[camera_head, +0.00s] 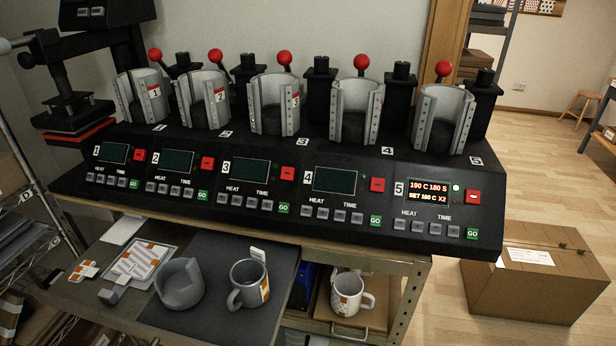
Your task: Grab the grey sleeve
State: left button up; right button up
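A grey sleeve (180,283), an open cup-like band with a gap in its wall, stands on the dark mat (216,331) at the front left, on the surface below the press machine. A grey mug (248,284) with an orange and white patch stands close to its right, handle toward the sleeve. Neither of my grippers shows in the head view, so nothing is seen touching the sleeve.
The five-station mug press (290,226) spans the middle, with red-knobbed levers; station 5's display is lit. A white mug (347,293) stands at right on a lower shelf. Patterned sheets (141,262) and a small grey piece (113,293) lie left. A cardboard box (538,283) is on the floor.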

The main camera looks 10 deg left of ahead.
aim_at(179, 283)
jog(key=u, duration=1.25)
